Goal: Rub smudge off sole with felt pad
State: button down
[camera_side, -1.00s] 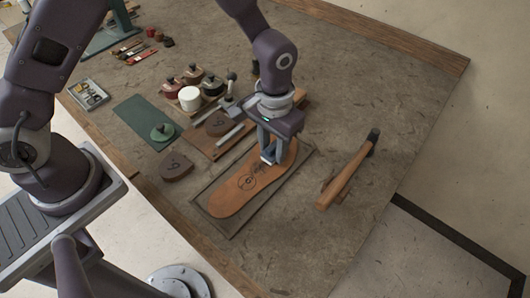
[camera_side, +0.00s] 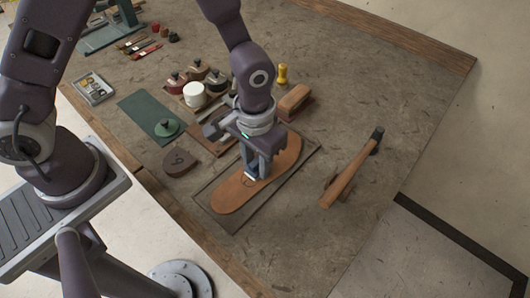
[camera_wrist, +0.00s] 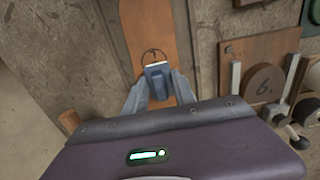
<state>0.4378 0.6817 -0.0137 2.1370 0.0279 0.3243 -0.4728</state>
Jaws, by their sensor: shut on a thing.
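My gripper (camera_side: 257,174) is over the middle of the sole, pointing down. In the wrist view my gripper (camera_wrist: 159,88) is shut on a blue-grey felt pad (camera_wrist: 157,77). The pad is low over the sole; I cannot tell whether it touches. A dark circular mark (camera_wrist: 152,51) on the sole is partly hidden by the pad. I cannot make out a separate smudge.
A hammer (camera_side: 352,172) lies to the right and a wooden brush (camera_side: 294,102) behind. Several pots and a white cup (camera_side: 194,94) stand behind.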

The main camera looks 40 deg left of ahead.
jog(key=shift+s, duration=0.45)
jog(key=shift+w+a, duration=0.1)
jog(key=shift+w, duration=4.25)
jog(key=shift+s, duration=4.25)
jog(key=shift+s+r, duration=0.1)
jog(key=shift+s, duration=0.05)
jog(key=shift+r, duration=4.05)
